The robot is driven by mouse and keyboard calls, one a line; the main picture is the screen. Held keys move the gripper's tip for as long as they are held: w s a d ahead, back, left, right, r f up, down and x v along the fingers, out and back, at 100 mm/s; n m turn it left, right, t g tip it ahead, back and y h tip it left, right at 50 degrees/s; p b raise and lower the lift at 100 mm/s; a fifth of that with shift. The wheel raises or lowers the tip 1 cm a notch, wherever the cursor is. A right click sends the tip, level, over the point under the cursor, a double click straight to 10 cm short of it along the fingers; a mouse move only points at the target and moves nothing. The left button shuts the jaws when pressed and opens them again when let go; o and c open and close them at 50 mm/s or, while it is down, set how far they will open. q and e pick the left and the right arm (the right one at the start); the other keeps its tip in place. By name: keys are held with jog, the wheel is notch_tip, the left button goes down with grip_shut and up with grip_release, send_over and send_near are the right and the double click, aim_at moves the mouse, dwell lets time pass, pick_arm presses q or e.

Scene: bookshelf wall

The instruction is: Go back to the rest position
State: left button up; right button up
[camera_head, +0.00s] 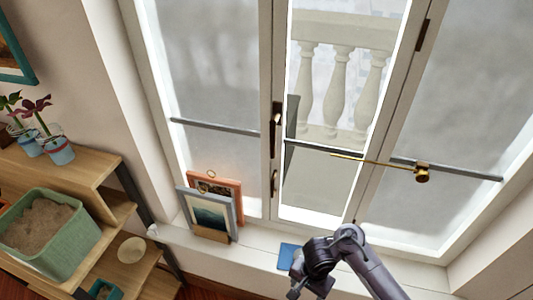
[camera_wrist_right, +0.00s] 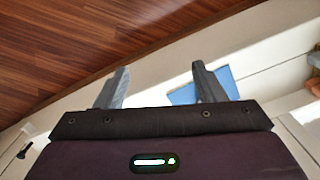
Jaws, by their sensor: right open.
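My right arm comes in from the lower right in the head view, and its dark gripper (camera_head: 296,288) hangs at the bottom edge, by the window sill. In the right wrist view the two grey fingers of the right gripper (camera_wrist_right: 160,76) stand wide apart with nothing held between them. A flat blue item (camera_head: 288,256) lies on the white sill just beyond the gripper. It also shows behind the right-hand finger in the wrist view (camera_wrist_right: 184,95), partly hidden. My left gripper is in neither view.
Two framed pictures (camera_head: 208,211) lean on the sill (camera_head: 262,262) against the window. A wooden shelf (camera_head: 88,165) at the left holds a green box (camera_head: 75,243) of brown material, potted flowers (camera_head: 59,151) and a pale bowl (camera_head: 132,250). A wooden floor (camera_wrist_right: 70,45) lies below.

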jog(key=s+a+f+n+y, duration=0.1)
jog(key=s+f+n+y, duration=0.1)
jog(key=s+f, duration=0.5)
jog(key=s+f+n+y, duration=0.1)
jog(key=s+f+y, duration=0.1)
jog(key=f, duration=0.9)
jog(key=s+d+f+n+h, duration=0.1)
jog(key=s+d+f+n, duration=0.1)
jog(key=s+d+f, duration=0.2)
jog(key=s+d+f+n+t+h, duration=0.1)
jog(key=s+d+f, duration=0.3)
jog(key=s, duration=0.5)
jog(key=s+d+f+n+h+b, duration=0.1)
jog(key=s+d+f+n+h, duration=0.1)
jog(key=s+d+f+n, duration=0.1)
jog(key=s+d+f, duration=0.1)
jog(key=s+d, duration=0.1)
jog(key=s, duration=0.1)
jog(key=shift+s+f+n, duration=0.3)
jog(key=shift+s+n, duration=0.05)
jog(key=shift+n, duration=0.05)
jog(key=shift+a, duration=0.1)
